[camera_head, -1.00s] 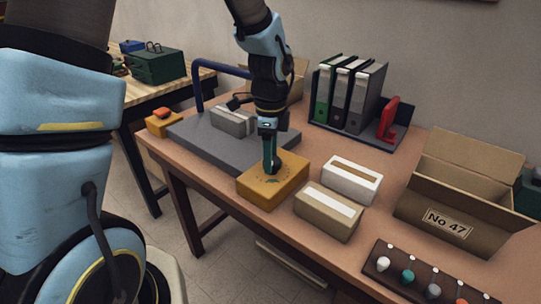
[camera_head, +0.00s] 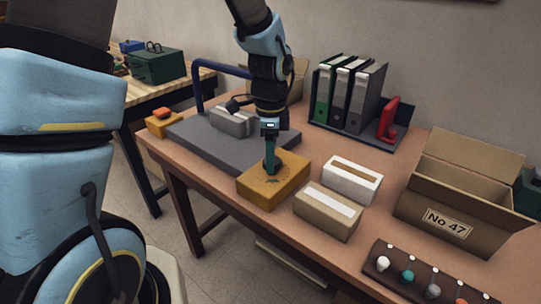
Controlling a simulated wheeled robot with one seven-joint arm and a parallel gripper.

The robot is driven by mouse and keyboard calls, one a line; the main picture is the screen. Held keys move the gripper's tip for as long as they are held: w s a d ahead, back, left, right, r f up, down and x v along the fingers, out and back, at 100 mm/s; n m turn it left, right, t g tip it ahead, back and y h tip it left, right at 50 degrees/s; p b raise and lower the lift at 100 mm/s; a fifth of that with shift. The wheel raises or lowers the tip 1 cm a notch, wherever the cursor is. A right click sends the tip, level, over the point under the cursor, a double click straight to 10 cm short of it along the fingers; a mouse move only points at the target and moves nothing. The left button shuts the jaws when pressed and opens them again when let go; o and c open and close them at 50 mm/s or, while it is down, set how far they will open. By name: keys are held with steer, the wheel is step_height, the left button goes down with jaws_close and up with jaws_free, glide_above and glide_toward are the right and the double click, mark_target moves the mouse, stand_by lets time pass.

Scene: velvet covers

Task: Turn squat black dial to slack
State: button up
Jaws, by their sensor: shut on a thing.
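The squat black dial (camera_head: 278,167) sits on top of a yellow-orange box (camera_head: 262,192) at the front edge of the table. My gripper (camera_head: 271,168) points straight down onto the dial and is shut on it. The fingers cover much of the dial, and its pointer cannot be made out. Small dark marks show on the box's top around the dial, too small to read.
A grey slab (camera_head: 200,145) with a blue bar (camera_head: 198,88) stands behind left. A tan box (camera_head: 327,212) and a white box (camera_head: 352,180) stand close on the right. A cardboard box (camera_head: 455,215) and a knob strip (camera_head: 420,281) are further right.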

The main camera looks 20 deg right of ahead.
steer(key=n, duration=0.7)
steer(key=shift+s, duration=0.15)
steer(key=n, duration=0.6)
steer(key=shift+s+n+p, duration=0.1)
steer(key=shift+n+p, duration=0.2)
steer(key=shift+p, duration=0.1)
steer(key=n+p, duration=0.2)
steer(key=n, duration=0.4)
steer(key=shift+d+r, duration=0.1)
steer(key=n+p, duration=0.1)
steer(key=n, duration=0.2)
steer(key=shift+d+n+p, duration=0.1)
steer(key=shift+n+p, duration=0.25)
steer(key=shift+n, duration=0.05)
steer(key=shift+n+p, duration=0.8)
steer(key=shift+n, duration=0.7)
steer(key=o, duration=1.4)
